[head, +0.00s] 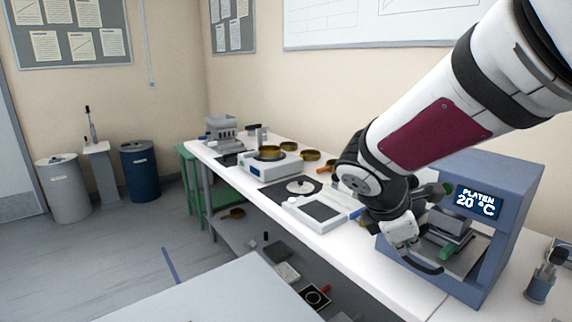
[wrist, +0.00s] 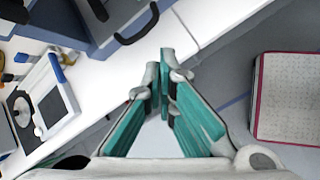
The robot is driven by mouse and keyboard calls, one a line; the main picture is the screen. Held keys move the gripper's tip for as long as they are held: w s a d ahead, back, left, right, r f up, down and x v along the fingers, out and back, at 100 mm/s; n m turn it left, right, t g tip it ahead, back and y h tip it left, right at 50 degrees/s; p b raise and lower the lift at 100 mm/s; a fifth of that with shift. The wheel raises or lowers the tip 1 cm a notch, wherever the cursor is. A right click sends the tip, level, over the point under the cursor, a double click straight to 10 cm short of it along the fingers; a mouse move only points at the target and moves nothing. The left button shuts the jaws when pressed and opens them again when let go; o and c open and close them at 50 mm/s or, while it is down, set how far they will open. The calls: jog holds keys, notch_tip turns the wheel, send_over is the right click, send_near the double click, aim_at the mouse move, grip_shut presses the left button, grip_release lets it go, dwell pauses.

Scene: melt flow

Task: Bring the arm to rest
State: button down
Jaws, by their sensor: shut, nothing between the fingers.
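My gripper shows in the wrist view (wrist: 165,58), its two teal-padded fingers brought together at the tips with nothing between them. In that view the fingertips lie over the front edge of the white bench and the grey floor. In the head view my arm comes in from the upper right, bent down at a dark joint, with its wrist in front of the blue platen machine (head: 510,240). The fingers are not clearly visible there. The machine's display reads "PLATEN 20 °C".
The white bench (head: 345,265) carries a balance (head: 270,170), a white tray with a dark panel (head: 318,212) and several brass pans. A lower shelf holds small items. A pale tabletop (head: 215,300) stands in front. Bins stand at the left wall. A red-edged panel (wrist: 288,98) shows in the wrist view.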

jog(key=s+a+r+m+y+p, duration=0.2)
jog(key=s+m, duration=0.6)
jog(key=s, duration=0.4)
jog(key=s+a+r+m+y+p, duration=0.2)
jog(key=s+r+m+y, duration=0.2)
jog(key=s+m, duration=0.5)
jog(key=s+r, duration=0.2)
jog(key=s, duration=0.1)
jog(key=shift+s+a+m, duration=0.15)
jog(key=shift+s+m, duration=0.05)
jog(key=shift+m, duration=0.1)
jog(key=shift+r, duration=0.1)
